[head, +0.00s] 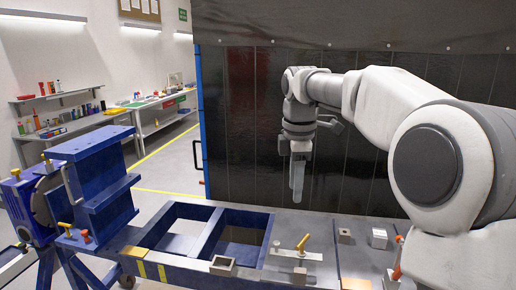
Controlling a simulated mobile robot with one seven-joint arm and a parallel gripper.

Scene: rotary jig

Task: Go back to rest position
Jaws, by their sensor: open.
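My gripper (297,178) hangs from my arm, pointing down, in the middle of the head view. It is open and empty, with its fingers above the far side of the jig bench, in front of a dark panel. The fingers overlap in this view, so the gap between them is hard to make out. My white and grey arm reaches in from the right. The blue rotary jig (98,185) stands at the left with yellow-handled clamps at its base.
The blue bench frame (190,209) has open bays. On the bench are a yellow-handled toggle clamp (302,245), a hollow square block (222,265), small metal blocks (378,238) and an orange-handled clamp (397,262). A dark curtain panel (245,120) closes off the back. Shelves stand far left.

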